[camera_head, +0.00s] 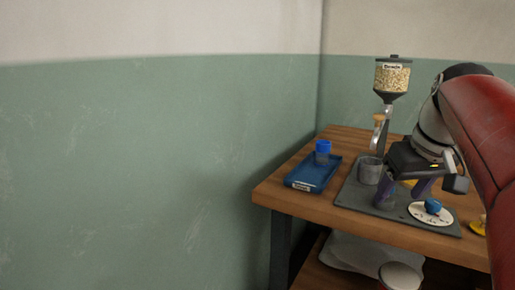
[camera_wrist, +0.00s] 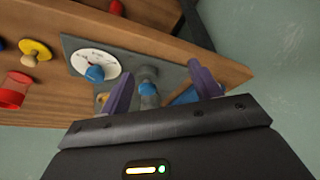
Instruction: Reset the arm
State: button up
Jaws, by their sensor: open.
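My gripper (camera_head: 404,196) is open, with two purple fingers pointing down over the grey plate (camera_head: 352,194) on the wooden table. Nothing is seen held between the fingers. In the wrist view my gripper (camera_wrist: 160,72) shows its fingers spread apart, with a blue-topped grey part (camera_wrist: 148,88) visible in the gap beyond them. My red arm reaches in from the right in the head view and hides the table's right part. A grey cup (camera_head: 370,172) stands on the plate to the left of my gripper. A white dial with a blue knob (camera_head: 432,206) is to its right.
A grain dispenser (camera_head: 392,78) rises behind the plate. A blue tray (camera_head: 308,180) holds a blue-lidded container (camera_head: 323,150) at the table's left. In the wrist view, a red cup (camera_wrist: 14,92) and a yellow knobbed piece (camera_wrist: 35,50) lie left. Open space lies left of the table.

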jog(key=s+a+f, duration=0.6)
jog(key=s+f, duration=0.1)
jog(key=f, duration=0.2)
jog(key=s+a+f+m+t, duration=0.1)
jog(key=s+a+f, duration=0.5)
jog(key=f, duration=0.4)
jog(key=shift+s+a, duration=0.15)
jog(key=shift+s, duration=0.6)
